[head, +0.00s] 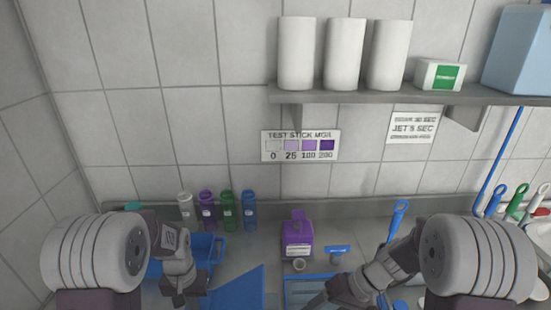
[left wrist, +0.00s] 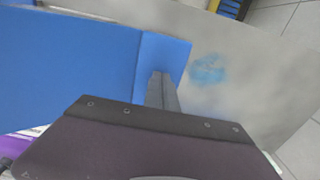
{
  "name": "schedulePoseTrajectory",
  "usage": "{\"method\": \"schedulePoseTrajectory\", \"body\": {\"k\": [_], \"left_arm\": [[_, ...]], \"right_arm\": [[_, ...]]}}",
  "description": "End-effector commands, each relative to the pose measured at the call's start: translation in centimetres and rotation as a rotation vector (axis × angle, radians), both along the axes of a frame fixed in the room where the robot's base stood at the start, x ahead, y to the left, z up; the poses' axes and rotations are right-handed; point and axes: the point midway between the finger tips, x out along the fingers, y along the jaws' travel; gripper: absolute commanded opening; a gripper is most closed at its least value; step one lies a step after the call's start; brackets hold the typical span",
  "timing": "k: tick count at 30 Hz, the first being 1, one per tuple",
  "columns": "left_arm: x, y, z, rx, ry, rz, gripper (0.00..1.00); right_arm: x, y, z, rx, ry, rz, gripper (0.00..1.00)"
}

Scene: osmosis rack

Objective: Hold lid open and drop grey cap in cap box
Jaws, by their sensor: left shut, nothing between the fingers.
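My left gripper (head: 179,299) is low at the left of the counter in the head view, in front of a blue box (head: 218,247). Its fingers are shut and empty in the left wrist view (left wrist: 162,88), over the edge of a blue panel (left wrist: 75,65). I cannot tell whether they touch it. A blue slanted panel, perhaps the lid (head: 238,288), stands right of this gripper. A small round grey piece, perhaps the grey cap (head: 299,265), is in front of a purple container (head: 297,238). My right gripper (head: 318,301) is at the bottom edge; its fingertips are unclear.
Several coloured bottles (head: 228,209) stand along the back wall. A blue scraper-like tool (head: 338,250) and a blue-edged tray (head: 300,278) lie right of centre. A shelf (head: 400,97) holds white rolls above. Blue and green brushes (head: 515,203) are at the right.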

Motion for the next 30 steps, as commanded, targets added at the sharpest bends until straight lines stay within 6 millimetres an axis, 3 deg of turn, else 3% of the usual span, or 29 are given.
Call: {"method": "schedulePoseTrajectory", "body": {"k": [30], "left_arm": [[0.1,0.5,5.2,0.001,-0.004,0.000,0.00]], "right_arm": [[0.0,0.0,0.1,0.000,0.000,0.000,0.65]]}}
